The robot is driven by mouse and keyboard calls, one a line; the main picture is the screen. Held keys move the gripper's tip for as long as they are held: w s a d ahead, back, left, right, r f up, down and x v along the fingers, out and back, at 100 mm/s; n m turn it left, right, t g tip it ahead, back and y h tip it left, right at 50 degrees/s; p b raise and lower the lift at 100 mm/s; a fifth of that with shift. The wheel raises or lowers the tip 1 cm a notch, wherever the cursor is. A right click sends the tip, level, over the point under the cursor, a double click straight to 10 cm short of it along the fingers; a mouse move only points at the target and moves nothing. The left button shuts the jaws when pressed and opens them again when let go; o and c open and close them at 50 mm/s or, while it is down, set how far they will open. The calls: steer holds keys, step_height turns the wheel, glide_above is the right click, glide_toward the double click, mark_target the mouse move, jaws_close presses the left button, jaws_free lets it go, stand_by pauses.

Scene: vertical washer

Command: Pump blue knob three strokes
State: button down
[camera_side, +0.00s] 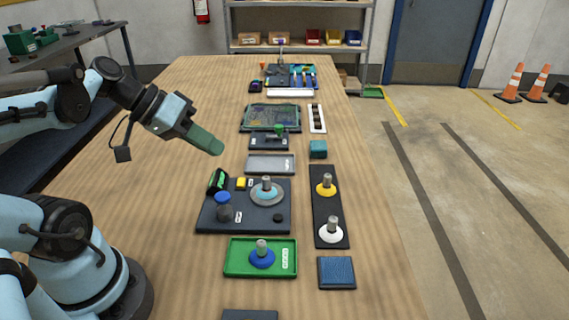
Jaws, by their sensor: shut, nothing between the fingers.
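The blue knob (222,197) is a round blue cap on a grey cylinder, standing upright at the left front of a dark board (260,226). My gripper (215,147), with green fingers, is shut and empty. It is in the air above and beyond the knob in the picture, apart from it, pointing down to the right. How far the knob is pressed in cannot be told.
The board also holds a tilted black-and-green piece (218,181), a yellow block (241,183) and a metal post with a light-blue ring (266,190). A green tray (232,269) with a blue-based post is in front. Bare wood lies left.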

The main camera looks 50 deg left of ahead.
glide_toward(225, 194)
steer(key=shift+w+d+f, duration=0.4)
steer(key=shift+w+d, duration=0.1)
steer(key=shift+w, duration=0.3)
steer(key=shift+w+d+f, duration=0.4)
steer(key=shift+w+d, duration=0.15)
steer(key=shift+w, duration=0.2)
steer(key=shift+w+d+f, duration=0.4)
steer(key=shift+w+d, duration=0.1)
steer(key=shift+w, duration=0.3)
steer(key=shift+f, duration=0.15)
steer(key=shift+f, duration=0.3)
steer(key=shift+f, duration=1.15)
stand_by(1.5)
steer(key=shift+r, duration=1.6)
steer(key=shift+r, duration=0.1)
steer(key=shift+r, duration=2.4)
